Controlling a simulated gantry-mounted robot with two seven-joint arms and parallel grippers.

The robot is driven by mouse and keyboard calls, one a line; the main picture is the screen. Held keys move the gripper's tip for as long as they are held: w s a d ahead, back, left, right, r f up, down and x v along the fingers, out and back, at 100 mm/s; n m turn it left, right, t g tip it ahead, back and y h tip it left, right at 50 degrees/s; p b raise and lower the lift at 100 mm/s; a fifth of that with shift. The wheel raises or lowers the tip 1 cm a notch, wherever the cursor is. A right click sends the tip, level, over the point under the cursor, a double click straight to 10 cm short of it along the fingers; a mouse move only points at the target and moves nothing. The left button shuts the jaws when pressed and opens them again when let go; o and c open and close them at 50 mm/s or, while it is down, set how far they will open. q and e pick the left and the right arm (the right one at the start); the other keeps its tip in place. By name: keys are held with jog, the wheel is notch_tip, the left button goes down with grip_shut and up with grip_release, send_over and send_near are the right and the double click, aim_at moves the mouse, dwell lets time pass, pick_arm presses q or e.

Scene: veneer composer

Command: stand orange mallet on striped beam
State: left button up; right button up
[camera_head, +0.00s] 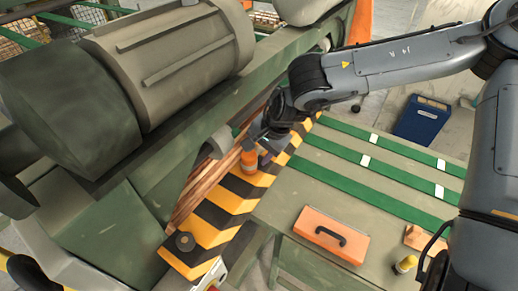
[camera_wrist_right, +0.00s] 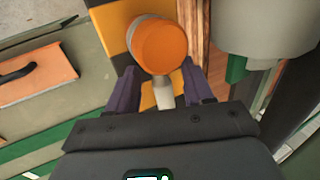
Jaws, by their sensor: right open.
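The orange mallet (camera_head: 249,158) is at the far part of the black-and-yellow striped beam (camera_head: 216,210) and appears to stand on it; the exact contact is hard to see. In the right wrist view its orange head (camera_wrist_right: 160,46) lies just beyond the fingertips, and its pale handle (camera_wrist_right: 165,96) runs back between the fingers. My right gripper (camera_wrist_right: 160,84) is open, with one dark finger on each side of the handle and visible gaps. In the head view, the right gripper (camera_head: 266,144) is beside the mallet, partly hidden by its own wrist. My left gripper is not in view.
Wooden strips (camera_head: 205,180) and green machinery run along the beam's left side. A grey cylinder (camera_wrist_right: 264,25) is near the right gripper. An orange case (camera_head: 322,236) and a yellow-topped object (camera_head: 405,264) are on the table. The green-striped tabletop (camera_head: 350,170) is mostly clear.

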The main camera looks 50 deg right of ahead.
jog(key=b+v, duration=0.1)
jog(key=v, duration=1)
dwell(0.5)
